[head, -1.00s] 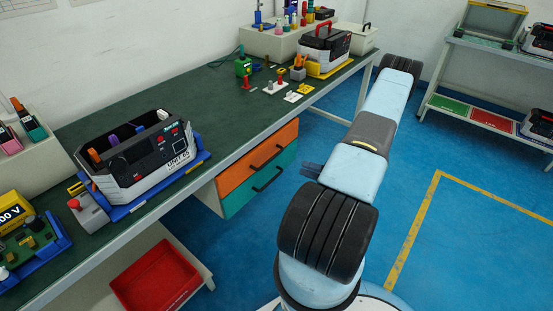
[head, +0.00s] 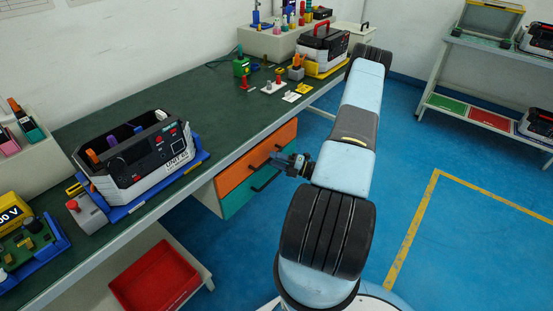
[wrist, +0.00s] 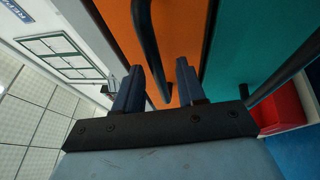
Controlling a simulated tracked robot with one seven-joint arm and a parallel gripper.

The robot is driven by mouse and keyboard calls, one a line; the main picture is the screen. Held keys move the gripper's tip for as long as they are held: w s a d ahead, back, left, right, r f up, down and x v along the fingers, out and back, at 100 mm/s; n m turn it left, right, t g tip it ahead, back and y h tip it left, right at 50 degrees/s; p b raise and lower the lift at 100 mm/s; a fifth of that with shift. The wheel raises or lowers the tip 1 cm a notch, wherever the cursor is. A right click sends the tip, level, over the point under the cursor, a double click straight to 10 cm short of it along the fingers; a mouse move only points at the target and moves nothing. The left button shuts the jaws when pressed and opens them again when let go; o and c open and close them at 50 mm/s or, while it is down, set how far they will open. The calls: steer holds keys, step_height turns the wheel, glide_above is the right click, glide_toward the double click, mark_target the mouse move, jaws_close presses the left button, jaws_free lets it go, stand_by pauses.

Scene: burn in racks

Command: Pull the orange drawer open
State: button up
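The orange drawer (head: 237,177) is under the green-topped bench and looks shut, its front flush with the teal drawer (head: 240,199) below. It has a dark bar handle (head: 262,160), partly hidden by my gripper (head: 284,160) in the head view. In the wrist view, the orange front (wrist: 178,28) fills the upper middle, and its handle (wrist: 146,45) runs down into the gap between the fingers of my gripper (wrist: 160,68). The fingers are apart, with space beside the bar. I cannot tell how deep the bar sits between them.
The teal drawer's handle (wrist: 285,72) is close on the right in the wrist view. A black-and-white unit (head: 140,165) stands in a blue tray on the bench. A red bin (head: 155,278) sits on the lower shelf. The blue floor (head: 430,200) in front is clear.

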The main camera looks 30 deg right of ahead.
steer(key=shift+w+a+r, duration=0.1)
steer(key=shift+w+a, duration=0.25)
steer(key=shift+w, duration=0.05)
jaws_close()
steer(key=shift+s, duration=0.1)
stand_by(0.3)
